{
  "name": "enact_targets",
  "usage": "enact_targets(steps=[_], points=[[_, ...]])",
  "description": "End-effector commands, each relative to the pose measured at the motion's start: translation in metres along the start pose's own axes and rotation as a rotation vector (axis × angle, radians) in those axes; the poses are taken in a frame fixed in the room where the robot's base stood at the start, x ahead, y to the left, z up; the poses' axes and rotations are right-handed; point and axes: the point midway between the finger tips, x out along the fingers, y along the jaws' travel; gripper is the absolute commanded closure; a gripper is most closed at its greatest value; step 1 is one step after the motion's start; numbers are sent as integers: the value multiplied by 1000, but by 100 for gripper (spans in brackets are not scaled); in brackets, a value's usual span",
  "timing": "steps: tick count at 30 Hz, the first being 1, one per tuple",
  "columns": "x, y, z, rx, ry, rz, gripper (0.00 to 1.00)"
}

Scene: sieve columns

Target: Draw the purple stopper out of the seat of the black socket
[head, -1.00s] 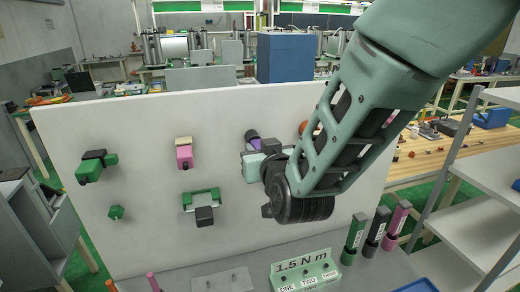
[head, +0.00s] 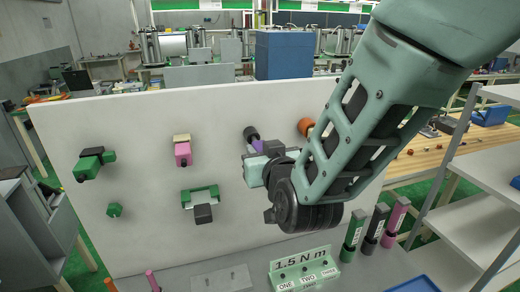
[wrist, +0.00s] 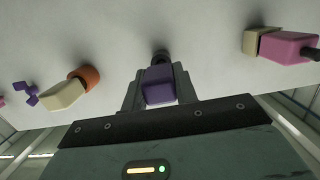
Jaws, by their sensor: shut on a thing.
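The black socket (head: 251,133) sticks out from the white upright panel, left of the orange socket. The purple stopper (head: 257,146) is in front of it, partly hidden by my gripper (head: 258,164). In the wrist view the purple stopper (wrist: 159,86) is a block between the two grey fingers of my gripper (wrist: 158,78), which are shut on it. The black socket (wrist: 161,55) shows just beyond the stopper. I cannot tell whether the stopper's end is fully clear of the seat.
The white panel (head: 130,130) also bears an orange socket (head: 306,126), a pink block (head: 183,154), and green pieces (head: 92,163). A green 1.5 N m block (head: 303,266) stands on the shelf below, near several upright labelled cylinders.

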Motion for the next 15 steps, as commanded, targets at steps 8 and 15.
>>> enact_targets(steps=[8,15], points=[[-14,0,2,0,-1,0,100],[-25,0,4,0,0,0,100]])
